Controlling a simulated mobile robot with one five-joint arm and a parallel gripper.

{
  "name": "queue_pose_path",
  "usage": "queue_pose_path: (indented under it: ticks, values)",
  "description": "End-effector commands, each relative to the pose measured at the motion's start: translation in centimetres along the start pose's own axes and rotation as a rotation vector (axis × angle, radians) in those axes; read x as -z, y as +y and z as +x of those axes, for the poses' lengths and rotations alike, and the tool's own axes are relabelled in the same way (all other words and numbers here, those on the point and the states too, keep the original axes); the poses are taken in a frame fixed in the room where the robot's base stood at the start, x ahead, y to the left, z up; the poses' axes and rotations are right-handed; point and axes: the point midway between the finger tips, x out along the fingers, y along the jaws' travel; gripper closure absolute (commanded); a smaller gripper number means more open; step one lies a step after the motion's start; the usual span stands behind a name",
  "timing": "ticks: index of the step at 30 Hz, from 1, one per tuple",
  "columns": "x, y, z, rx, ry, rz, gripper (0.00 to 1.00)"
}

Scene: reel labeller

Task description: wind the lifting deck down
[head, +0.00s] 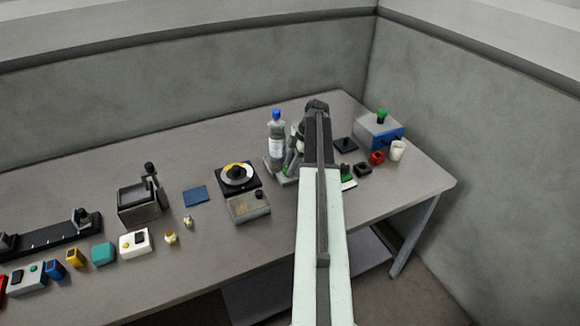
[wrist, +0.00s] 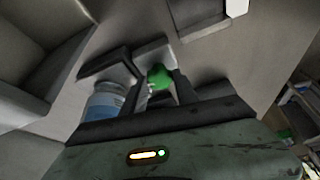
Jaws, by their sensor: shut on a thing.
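My gripper (wrist: 152,84) is shut on a small round green knob (wrist: 160,76), seen between the dark fingers in the wrist view. In the head view my arm hides the fingertips and the held knob. A grey stand (head: 288,178), perhaps the lifting deck, shows just left of my arm, partly hidden by it. A clear bottle with a blue cap (head: 277,135) stands upright at this stand; I cannot tell whether it rests on it. A bottle with a blue label (wrist: 105,102) also shows left of the knob in the wrist view.
A grey-blue box with a green knob (head: 379,131), a white cup (head: 397,150) and a red ring-like part (head: 377,158) sit right of my arm. A black turntable (head: 238,177) and a grey box (head: 249,207) are left. Several small blocks line the front left edge.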

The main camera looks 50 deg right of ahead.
Motion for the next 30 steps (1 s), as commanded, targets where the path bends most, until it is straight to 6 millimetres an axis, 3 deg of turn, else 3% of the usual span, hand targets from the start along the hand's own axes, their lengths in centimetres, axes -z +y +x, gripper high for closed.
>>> queue_pose_path:
  ticks: [12, 28, 29, 30]
  values:
    - [0.04, 0.35, 0.00, 0.065, -0.001, -0.166, 1.00]
    - [0.02, 0.32, -0.01, 0.074, 0.000, -0.187, 1.00]
    - [0.02, 0.32, -0.01, 0.074, 0.000, -0.187, 0.62]
    - [0.01, 0.32, -0.01, 0.074, 0.000, -0.187, 0.51]
